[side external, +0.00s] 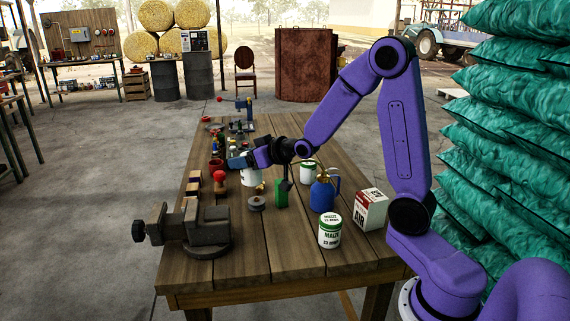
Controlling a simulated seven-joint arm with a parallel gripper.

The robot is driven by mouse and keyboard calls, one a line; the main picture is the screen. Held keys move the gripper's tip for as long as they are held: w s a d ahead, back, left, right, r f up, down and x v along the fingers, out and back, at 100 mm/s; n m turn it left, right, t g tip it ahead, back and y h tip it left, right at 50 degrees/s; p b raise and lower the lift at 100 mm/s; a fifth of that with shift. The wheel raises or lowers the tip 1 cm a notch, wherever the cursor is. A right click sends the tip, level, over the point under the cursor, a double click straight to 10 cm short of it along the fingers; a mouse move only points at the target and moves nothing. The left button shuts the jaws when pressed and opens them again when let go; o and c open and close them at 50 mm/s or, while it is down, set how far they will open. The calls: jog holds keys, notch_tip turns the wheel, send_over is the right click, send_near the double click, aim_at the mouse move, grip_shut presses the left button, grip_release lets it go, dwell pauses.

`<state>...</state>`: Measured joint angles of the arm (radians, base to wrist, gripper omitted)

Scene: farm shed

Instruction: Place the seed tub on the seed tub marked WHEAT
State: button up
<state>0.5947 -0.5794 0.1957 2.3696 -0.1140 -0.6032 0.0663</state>
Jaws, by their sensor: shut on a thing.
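My gripper (240,162) is over the middle of the wooden table, shut on a white seed tub (250,178) just under its fingers. The gripper hides the tub's top, and I cannot tell whether its base touches the table or another thing. A white tub with a green band (308,173) stands upright to the right of my gripper; its label is too small to read. Another white tub with a green band (330,232) stands upright nearer the front, and its label reads MAIZE. I cannot make out the word WHEAT on any tub.
A blue sprayer (323,193), a green can (281,194) and a red-and-white box (371,209) stand near the tubs. A vise (205,226) is at the table's left edge, near wooden blocks and a red knob (219,177). The front of the table (275,268) is clear.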

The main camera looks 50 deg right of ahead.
jog(key=s+d+r, duration=0.2)
jog(key=s+d, duration=0.1)
jog(key=d, duration=0.5)
jog(key=s+d+r, duration=0.2)
jog(key=s+d, duration=0.2)
jog(key=d, duration=0.4)
jog(key=s+d+r, duration=0.3)
jog(key=d, duration=0.4)
jog(key=w+d+f, duration=0.7)
jog(key=w+f, duration=0.2)
jog(key=w, duration=0.1)
jog(key=shift+d+m+h, duration=0.3)
jog(key=shift+h, duration=0.1)
jog(key=shift+w+d+f, duration=0.3)
jog(key=shift+w+f, duration=0.1)
jog(key=shift+f, duration=1.75)
jog(key=shift+f, duration=0.1)
jog(key=o, duration=1.1)
jog(key=shift+o, duration=0.2)
